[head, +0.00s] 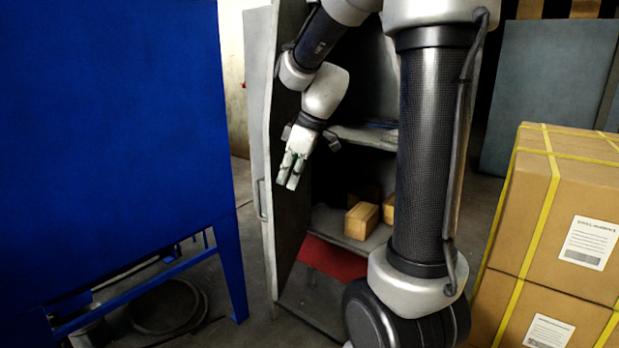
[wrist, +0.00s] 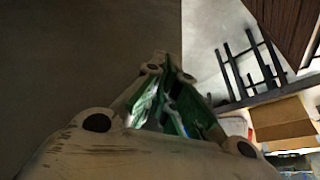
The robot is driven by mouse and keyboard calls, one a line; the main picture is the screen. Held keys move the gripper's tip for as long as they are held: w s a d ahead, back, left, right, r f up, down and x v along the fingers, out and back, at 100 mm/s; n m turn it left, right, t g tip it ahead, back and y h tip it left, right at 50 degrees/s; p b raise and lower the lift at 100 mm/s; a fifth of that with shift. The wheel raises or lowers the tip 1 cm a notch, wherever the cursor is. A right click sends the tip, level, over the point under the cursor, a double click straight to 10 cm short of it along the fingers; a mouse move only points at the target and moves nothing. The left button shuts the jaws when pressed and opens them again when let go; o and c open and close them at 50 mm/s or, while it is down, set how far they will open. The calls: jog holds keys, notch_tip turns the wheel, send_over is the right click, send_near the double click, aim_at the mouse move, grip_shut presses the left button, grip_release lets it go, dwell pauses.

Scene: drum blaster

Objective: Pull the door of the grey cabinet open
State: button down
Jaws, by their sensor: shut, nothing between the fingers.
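The grey cabinet stands in the middle of the head view behind my arm, and its shelf (head: 362,136) shows inside. Its door (head: 290,235) stands open, swung out on the left, with the inner face dark and the outer face light. The door's handle (head: 261,200) is on the outer face near its edge. My gripper (head: 291,184) is shut and empty, pointing down in front of the door's inner face. Whether it touches the door I cannot tell. In the wrist view the closed green-padded fingers (wrist: 170,100) show against a plain grey surface.
Wooden blocks (head: 361,220) lie on a lower cabinet shelf, with a red panel (head: 333,258) below. A big blue metal unit (head: 110,120) stands close on the left. Strapped cardboard boxes (head: 560,220) stand on the right. A strip of floor lies between blue unit and door.

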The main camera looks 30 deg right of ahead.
jog(key=w+a+m+h, duration=0.1)
jog(key=w+a+m, duration=0.2)
jog(key=w, duration=0.6)
jog(key=w+a+m+h, duration=0.1)
jog(key=w+a+m, duration=0.3)
jog(key=w, duration=0.5)
jog(key=w+a+m+t+h, duration=0.1)
jog(key=w+a+m+h, duration=0.1)
jog(key=w+a+m, duration=0.2)
jog(key=shift+w+a, duration=1.75)
jog(key=shift+w, duration=1.2)
